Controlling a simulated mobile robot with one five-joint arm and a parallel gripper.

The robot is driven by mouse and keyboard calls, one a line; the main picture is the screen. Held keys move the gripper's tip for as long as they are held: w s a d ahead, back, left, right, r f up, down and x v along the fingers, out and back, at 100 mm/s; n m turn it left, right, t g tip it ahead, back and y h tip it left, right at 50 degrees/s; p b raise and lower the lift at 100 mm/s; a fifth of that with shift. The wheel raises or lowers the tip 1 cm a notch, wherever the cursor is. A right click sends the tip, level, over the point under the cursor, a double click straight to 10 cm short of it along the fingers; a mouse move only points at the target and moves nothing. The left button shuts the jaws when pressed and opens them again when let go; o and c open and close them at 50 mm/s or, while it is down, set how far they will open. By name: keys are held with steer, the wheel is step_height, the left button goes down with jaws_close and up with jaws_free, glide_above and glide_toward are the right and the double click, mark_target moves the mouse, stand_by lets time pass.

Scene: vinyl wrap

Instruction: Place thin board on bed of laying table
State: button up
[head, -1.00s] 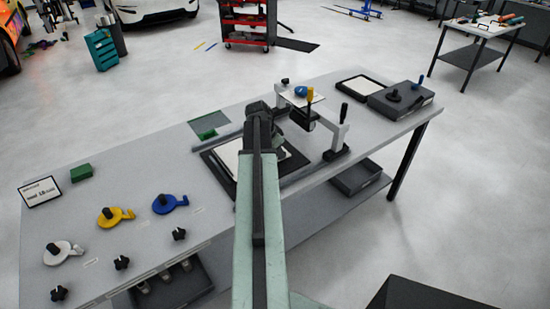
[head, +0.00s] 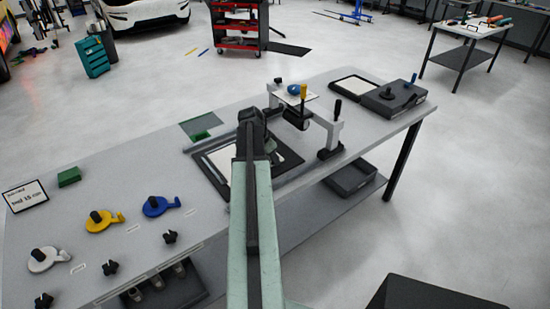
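The laying table's bed looks like the dark-framed flat area (head: 204,174) in the middle of the workbench. A pale flat sheet or board (head: 217,162) lies within that frame, partly hidden behind my arm. I cannot tell whether it is the thin board. Another white flat panel (head: 353,86) lies in a black tray at the bench's far right. My gripper (head: 256,128) is over the bed, seen from behind. Its fingers and anything between them are hidden by my arm.
A stand with an upright black-handled lever (head: 336,125) rises right of the bed. A dark box with knobs (head: 394,98) stands farther right. Blue (head: 160,207), yellow (head: 103,221) and white (head: 46,260) levered discs occupy the left side. A green block (head: 69,177) lies behind them.

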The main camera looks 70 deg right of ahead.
steer(key=shift+r, duration=0.1)
steer(key=shift+r+p, duration=0.3)
steer(key=shift+p, duration=0.1)
steer(key=p+v, duration=1)
steer(key=v, duration=0.1)
steer(key=shift+r+p, duration=0.2)
steer(key=shift+p, duration=0.1)
steer(key=shift+w+a, duration=0.1)
